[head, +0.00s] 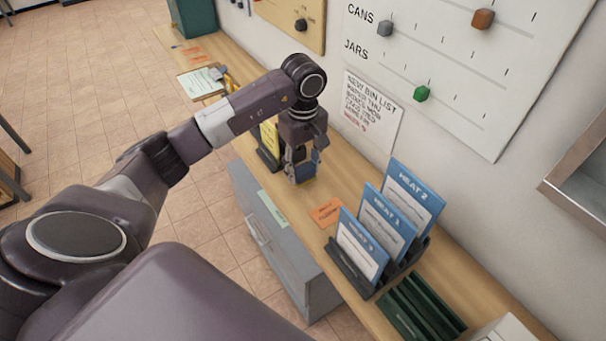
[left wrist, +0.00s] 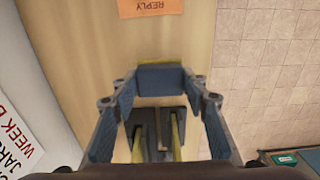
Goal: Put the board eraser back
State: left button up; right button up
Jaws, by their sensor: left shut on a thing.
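My left gripper (head: 301,168) is above the wooden counter, shut on a blue block with a yellow edge, which looks like the board eraser (head: 304,174). In the left wrist view the eraser (left wrist: 160,78) sits between the two fingertips of the left gripper (left wrist: 161,85). In the head view the fingers hide much of it, and I cannot tell whether it touches the counter. The whiteboard (head: 455,75) with CANS and JARS rows hangs on the wall to the right. My right gripper is out of view.
A black rack (left wrist: 178,150) with yellow cards stands close to the gripper. An orange card (head: 326,212), blue HEAT folders (head: 362,243) and green trays (head: 420,310) lie nearer. A grey cabinet (head: 265,235) stands by the counter. A metal shelf (head: 575,190) is on the wall.

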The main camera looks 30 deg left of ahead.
aim_at(303, 169)
pick_arm(q)
notch_tip(303, 169, down, 3)
jog(key=shift+r+p, duration=0.2)
jog(key=shift+p, duration=0.15)
jog(key=shift+f, duration=0.35)
jog(key=shift+s, duration=0.1)
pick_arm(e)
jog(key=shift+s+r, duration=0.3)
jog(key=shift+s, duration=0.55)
pick_arm(q)
jog(key=o, duration=1.3)
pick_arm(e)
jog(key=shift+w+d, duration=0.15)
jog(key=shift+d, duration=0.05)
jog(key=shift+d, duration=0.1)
